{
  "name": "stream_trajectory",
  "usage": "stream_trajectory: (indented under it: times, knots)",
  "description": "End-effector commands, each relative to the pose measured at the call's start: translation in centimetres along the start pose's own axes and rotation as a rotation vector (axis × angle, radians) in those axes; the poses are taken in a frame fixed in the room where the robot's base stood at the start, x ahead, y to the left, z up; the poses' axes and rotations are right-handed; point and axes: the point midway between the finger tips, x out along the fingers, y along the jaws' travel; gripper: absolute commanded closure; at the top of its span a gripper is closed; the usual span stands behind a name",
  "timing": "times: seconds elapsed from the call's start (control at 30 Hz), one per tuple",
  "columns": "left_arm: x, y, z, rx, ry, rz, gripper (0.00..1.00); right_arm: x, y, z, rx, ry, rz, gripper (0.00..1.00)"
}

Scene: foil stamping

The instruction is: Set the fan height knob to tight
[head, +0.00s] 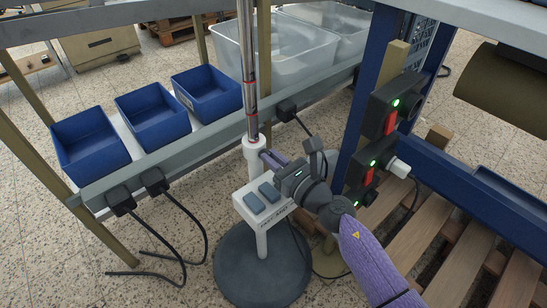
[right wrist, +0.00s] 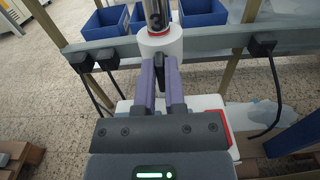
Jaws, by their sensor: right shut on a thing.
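The fan's pole rises from a white collar (head: 254,146), which also shows in the right wrist view (right wrist: 160,42). My right gripper (head: 268,157) reaches the collar from the front right. In the right wrist view its two purple fingers (right wrist: 160,66) point at the collar's lower front and are shut on the fan height knob there. The knob is mostly hidden between the fingers, and I cannot make out its setting. My left gripper is not in view.
The fan's white control box (head: 262,203) with grey buttons sits below the gripper, over a round dark base (head: 262,268). A grey rail with black plugs (head: 286,109) and blue bins (head: 153,116) runs behind. Red switch boxes (head: 390,112) stand close on the right.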

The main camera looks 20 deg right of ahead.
Motion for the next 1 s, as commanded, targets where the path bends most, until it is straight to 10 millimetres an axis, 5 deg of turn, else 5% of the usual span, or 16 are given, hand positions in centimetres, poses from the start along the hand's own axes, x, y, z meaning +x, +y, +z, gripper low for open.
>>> stream_trajectory:
  times: [0.37,1.0]
  knots:
    - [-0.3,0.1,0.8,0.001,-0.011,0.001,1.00,0.0,-0.1,0.0,0.084,0.001,0.000,1.00]
    - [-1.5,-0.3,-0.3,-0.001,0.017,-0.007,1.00,0.0,-0.8,-0.2,0.658,0.001,0.000,1.00]
